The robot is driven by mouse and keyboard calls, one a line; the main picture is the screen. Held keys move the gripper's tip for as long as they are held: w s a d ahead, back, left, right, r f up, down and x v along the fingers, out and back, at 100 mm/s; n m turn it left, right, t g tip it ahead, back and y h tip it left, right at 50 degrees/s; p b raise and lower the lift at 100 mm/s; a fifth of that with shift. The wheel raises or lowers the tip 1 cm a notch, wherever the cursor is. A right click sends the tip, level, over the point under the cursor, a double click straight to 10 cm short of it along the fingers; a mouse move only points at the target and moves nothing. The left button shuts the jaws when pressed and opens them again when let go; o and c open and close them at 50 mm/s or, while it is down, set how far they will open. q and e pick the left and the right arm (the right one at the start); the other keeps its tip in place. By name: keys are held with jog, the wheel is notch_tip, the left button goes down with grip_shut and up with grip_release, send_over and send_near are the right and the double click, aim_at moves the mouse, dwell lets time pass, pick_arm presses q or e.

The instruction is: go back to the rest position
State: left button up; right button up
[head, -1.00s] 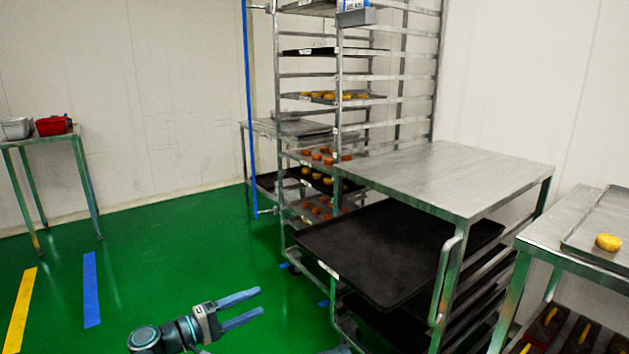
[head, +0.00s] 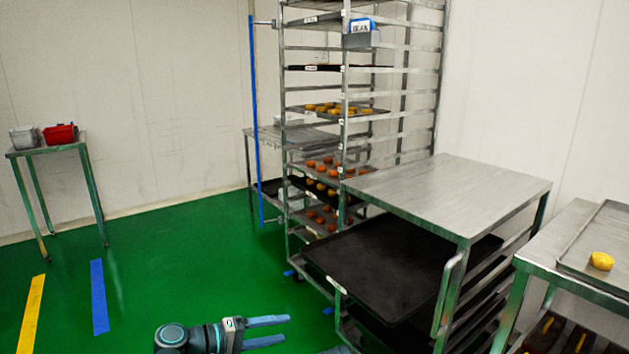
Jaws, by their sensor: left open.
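My left gripper (head: 268,331) is at the bottom of the head view, above the green floor. Its two blue fingers point to the right and stand apart, with nothing between them. The fingers are clear of the low tray cart to their right. My right gripper is not in view.
A steel cart (head: 455,195) with a black tray (head: 385,265) stands right of the gripper. A tall rack (head: 343,100) with trays of pastries stands behind it. A table (head: 590,225) is at the right edge, a small table (head: 50,147) at far left. Green floor (head: 180,255) is open.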

pick_arm(q)
jog(key=s+d+r+m+g+y+p, duration=0.35)
jog(key=s+d+p, duration=0.2)
jog(key=p, duration=0.45)
jog(key=s+a+r+m+g+y+p, duration=0.1)
jog(key=s+r+y+p, duration=0.3)
jog(key=r+p, duration=0.4)
jog(key=s+a+r+m+g+y+p, duration=0.1)
jog(key=s+r+m+g+y+p, duration=0.2)
jog(key=r+y+p, duration=0.4)
jog(key=s+r+m+p, duration=0.1)
jog(key=p, duration=0.8)
jog(key=shift+s+a+p, duration=0.25)
jog(key=shift+s+p, duration=0.05)
jog(key=shift+p, duration=0.1)
